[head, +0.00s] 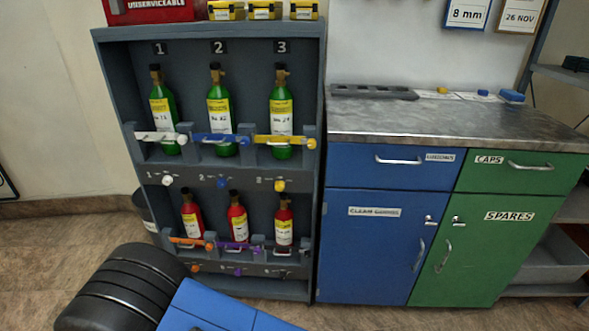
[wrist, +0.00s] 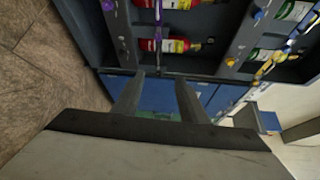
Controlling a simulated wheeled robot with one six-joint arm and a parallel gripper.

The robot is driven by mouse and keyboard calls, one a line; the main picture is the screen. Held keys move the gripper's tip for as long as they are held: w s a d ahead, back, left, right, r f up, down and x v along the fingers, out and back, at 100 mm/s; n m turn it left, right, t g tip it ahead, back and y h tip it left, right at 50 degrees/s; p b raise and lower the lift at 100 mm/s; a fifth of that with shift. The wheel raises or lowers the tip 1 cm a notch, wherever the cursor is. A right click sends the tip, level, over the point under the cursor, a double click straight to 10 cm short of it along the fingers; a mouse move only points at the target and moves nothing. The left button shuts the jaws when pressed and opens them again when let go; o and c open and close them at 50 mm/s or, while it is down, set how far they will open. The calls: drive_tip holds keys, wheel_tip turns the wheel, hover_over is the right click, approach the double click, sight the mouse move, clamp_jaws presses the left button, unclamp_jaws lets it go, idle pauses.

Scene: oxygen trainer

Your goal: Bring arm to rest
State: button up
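My gripper (wrist: 158,95) shows in the wrist view with its two dark fingers apart and nothing between them. It faces the bottle rack and the blue cabinet. In the head view only my dark and blue arm parts show at the lower left, and the gripper's fingers do not show. The grey rack (head: 107,75) holds three green bottles (head: 220,110) on its upper shelf and three red bottles (head: 237,218) on its lower shelf. White, blue and yellow bars cross the green bottles. Orange, purple and grey bars cross the red ones. My gripper appears apart from them all.
A metal-topped counter (head: 450,122) with a blue cabinet (head: 375,250) and a green cabinet (head: 490,270) stands right of the rack. A grey holder (head: 372,92) lies on it. Shelving (head: 560,270) is at the far right. A dark bin (head: 145,205) stands left of the rack.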

drive_tip(key=w+d+r+m+g+h, duration=0.1)
drive_tip(key=w+d+r+m+g, duration=0.3)
drive_tip(key=w+d+r+m, duration=0.25)
drive_tip(key=w+d+r+m+g+h, duration=0.1)
drive_tip(key=w+d+r+m+g, duration=0.2)
drive_tip(key=d+r+m, duration=0.5)
drive_tip(key=w+d+r+m+g+y, duration=0.1)
drive_tip(key=d+r+m+g, duration=0.25)
drive_tip(key=d, duration=0.65)
drive_tip(key=d+r+m+g+y, duration=0.1)
drive_tip(key=d+r+m+g, duration=0.15)
drive_tip(key=d+r, duration=0.45)
drive_tip(key=s+d+r+m+y, duration=0.2)
drive_tip(key=s+d+m, duration=0.1)
drive_tip(key=d+m, duration=0.4)
drive_tip(key=s+d+r+m+y, duration=0.2)
drive_tip(key=s+d+m+y, duration=0.15)
drive_tip(key=d, duration=0.65)
drive_tip(key=s+d+r+m+t+y, duration=0.3)
drive_tip(key=s+d+m, duration=0.4)
drive_tip(key=s+m, duration=0.5)
drive_tip(key=shift+s+d+r+m+t+y, duration=0.15)
drive_tip(key=shift+s+d+m+t+y, duration=0.2)
drive_tip(key=shift+m, duration=1.35)
